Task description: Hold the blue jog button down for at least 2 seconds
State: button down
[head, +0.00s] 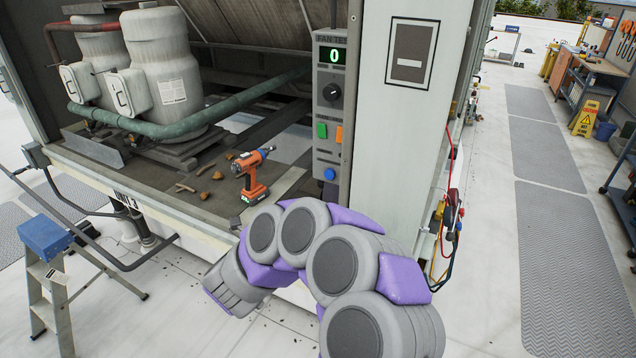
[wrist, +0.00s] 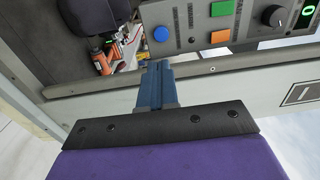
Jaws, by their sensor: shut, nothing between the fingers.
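The blue jog button (head: 330,174) is the round button at the bottom of the grey control box (head: 324,104). The button also shows in the wrist view (wrist: 161,33), uncovered. My gripper (wrist: 157,66) is shut and empty, its blue fingers pointing up in the wrist picture. The fingertips appear just below the button in that view, with a visible gap; I cannot tell the depth between them. In the head view my arm hides most of the gripper.
Above the jog button are a green button (head: 321,131), an orange button (head: 339,135), a black knob (head: 332,92) and a display (head: 333,56) reading 0. An orange drill (head: 250,178) stands on the cooler deck left of the box. A stepladder (head: 50,275) stands at left.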

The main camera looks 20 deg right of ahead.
jog(key=b, duration=0.1)
send_near(329, 175)
jog(key=x, duration=0.5)
jog(key=shift+w+f, duration=0.25)
jog(key=shift+x, duration=0.85)
jog(key=shift+r+b, duration=0.1)
jog(key=shift+b, duration=0.2)
jog(key=shift+w+d, duration=0.25)
jog(key=shift+d, duration=0.15)
jog(key=shift+w+r, duration=0.15)
jog(key=shift+d, duration=0.35)
dwell(1.7)
